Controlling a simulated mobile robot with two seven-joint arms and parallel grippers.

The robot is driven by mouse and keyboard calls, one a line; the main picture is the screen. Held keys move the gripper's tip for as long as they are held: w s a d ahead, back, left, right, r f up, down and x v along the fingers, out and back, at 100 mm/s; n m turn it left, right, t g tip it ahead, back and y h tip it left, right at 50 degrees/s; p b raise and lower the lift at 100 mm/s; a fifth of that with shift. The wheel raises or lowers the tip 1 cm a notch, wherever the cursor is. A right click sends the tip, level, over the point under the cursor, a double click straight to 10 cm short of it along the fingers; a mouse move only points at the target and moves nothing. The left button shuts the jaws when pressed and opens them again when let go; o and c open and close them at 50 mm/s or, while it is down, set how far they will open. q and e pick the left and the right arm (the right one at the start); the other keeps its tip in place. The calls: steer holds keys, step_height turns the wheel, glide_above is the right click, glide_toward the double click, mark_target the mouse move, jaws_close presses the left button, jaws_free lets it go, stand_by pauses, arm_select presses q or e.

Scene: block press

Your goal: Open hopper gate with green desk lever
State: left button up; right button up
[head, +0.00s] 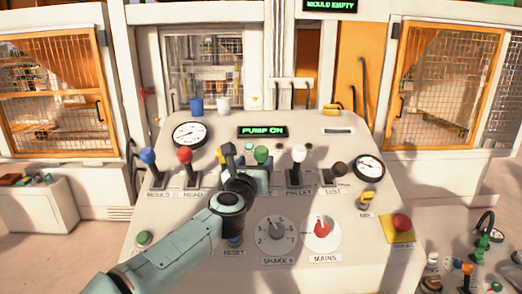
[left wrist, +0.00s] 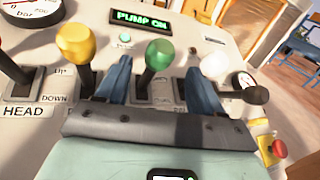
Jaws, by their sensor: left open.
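The green desk lever has a round green knob (head: 261,154) in the middle of the lever row on the desk. In the left wrist view the green knob (left wrist: 158,54) stands upright on a dark stem. My left gripper (left wrist: 159,68) is open, with one blue finger on each side of the green lever; gaps show between fingers and knob. In the head view its wrist and palm hide the lever's base and label. A hopper gate cannot be made out clearly. My right gripper is not in view.
A yellow lever (left wrist: 76,44) stands close left of the fingers, a white lever (head: 298,153) to the right. Blue (head: 148,156), red (head: 184,155) and dark levers share the row. Displays read "PUMP ON" (head: 262,132) and "MOULD EMPTY" (head: 330,5). Dials (head: 277,235) lie in front.

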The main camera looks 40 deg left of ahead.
mark_target(259, 155)
arm_select(q)
steer(key=p+x, duration=0.1)
steer(key=x, duration=0.5)
steer(key=shift+w+r, duration=0.1)
steer(key=shift+w, duration=0.05)
steer(key=shift+w+a+p, duration=0.3)
steer(key=shift+w+p, duration=0.05)
steer(key=shift+w, duration=0.1)
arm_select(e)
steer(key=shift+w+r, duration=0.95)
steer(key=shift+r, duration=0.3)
